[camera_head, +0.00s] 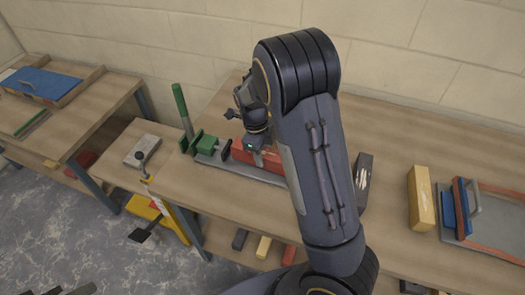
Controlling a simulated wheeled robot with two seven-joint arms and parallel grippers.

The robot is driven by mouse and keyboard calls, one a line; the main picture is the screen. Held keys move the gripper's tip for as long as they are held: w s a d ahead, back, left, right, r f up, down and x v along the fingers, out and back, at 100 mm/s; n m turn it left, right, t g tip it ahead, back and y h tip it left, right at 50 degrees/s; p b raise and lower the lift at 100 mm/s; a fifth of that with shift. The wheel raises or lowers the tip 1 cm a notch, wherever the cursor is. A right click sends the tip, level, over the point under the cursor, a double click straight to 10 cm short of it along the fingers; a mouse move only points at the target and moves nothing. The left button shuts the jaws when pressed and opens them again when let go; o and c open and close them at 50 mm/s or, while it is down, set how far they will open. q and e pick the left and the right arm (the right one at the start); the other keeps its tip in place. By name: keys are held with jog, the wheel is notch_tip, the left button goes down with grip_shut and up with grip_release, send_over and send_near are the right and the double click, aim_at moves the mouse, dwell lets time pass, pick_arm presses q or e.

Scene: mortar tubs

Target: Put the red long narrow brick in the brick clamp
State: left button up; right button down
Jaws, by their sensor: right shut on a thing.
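The brick clamp (206,145) stands on the middle bench, with green parts, an upright green handle (182,108) and a long grey base. The red long narrow brick (241,154) is over the clamp's base, just right of its dark jaw pad. My right gripper (257,155) reaches down from above and is shut on the brick. My right arm hides the brick's right part and the clamp's far end. I cannot tell whether the brick rests on the base or is held just above it. My left gripper is not in view.
A dark block (363,178) and a yellow block (421,198) stand right of my arm. The bench front is mostly clear.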

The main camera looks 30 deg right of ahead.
jog(key=shift+f+b, duration=0.3)
jog(key=shift+f, duration=0.15)
dwell(0.4)
jog(key=c, duration=0.8)
grip_release()
jog(key=shift+o, duration=0.2)
jog(key=r, duration=0.5)
jog(key=w+r, duration=0.1)
jog(key=r, duration=0.1)
jog(key=shift+a+r, duration=0.4)
jog(key=s+a+r+n+t+y, duration=0.1)
jog(key=s+a+r+n+t, duration=0.1)
jog(key=s+n, duration=0.5)
jog(key=s+a+r+n+t+y, duration=0.2)
jog(key=s+r+n, duration=0.1)
jog(key=s+n, duration=0.5)
jog(key=s+a+r+n+t+y, duration=0.1)
jog(key=s+a+r+n+t, duration=0.1)
jog(key=s+n, duration=0.6)
jog(key=r+n+t, duration=0.1)
jog(key=n, duration=0.3)
jog(key=shift+a+y, duration=0.3)
jog(key=shift+y, duration=0.1)
